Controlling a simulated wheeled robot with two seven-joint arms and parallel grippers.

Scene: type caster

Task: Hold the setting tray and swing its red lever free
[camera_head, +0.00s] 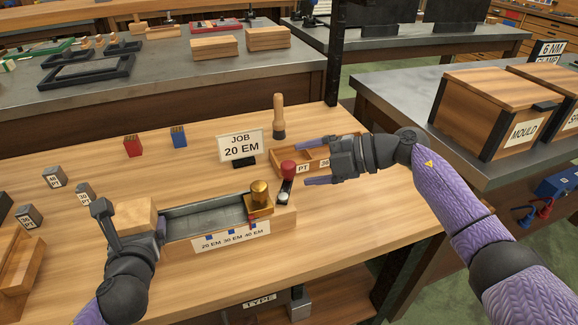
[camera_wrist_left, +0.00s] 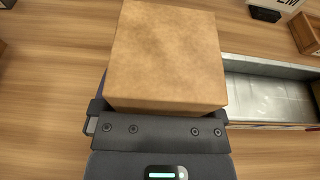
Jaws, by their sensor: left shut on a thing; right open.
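The setting tray (camera_head: 232,240) is a long metal-lined tray on the wooden bench, with a strip reading 20 EM, 30 EM, 40 EM along its front. A brass knob block (camera_head: 259,198) sits near its right end. The red lever (camera_head: 288,168) stands upright there, its red knob on a dark stem. My left gripper (camera_head: 134,222) is shut on the wooden block (camera_wrist_left: 165,55) at the tray's left end; the tray's metal channel (camera_wrist_left: 268,95) shows beside it in the wrist view. My right gripper (camera_head: 306,164) is open, its fingertips just right of the red knob, apparently not touching.
A JOB 20 EM sign (camera_head: 240,146) stands behind the tray. A wooden box (camera_head: 290,157) and an upright wooden-handled tool (camera_head: 279,117) are near my right gripper. Red (camera_head: 132,146) and blue (camera_head: 179,137) blocks and several type blocks lie left. Bench front is clear.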

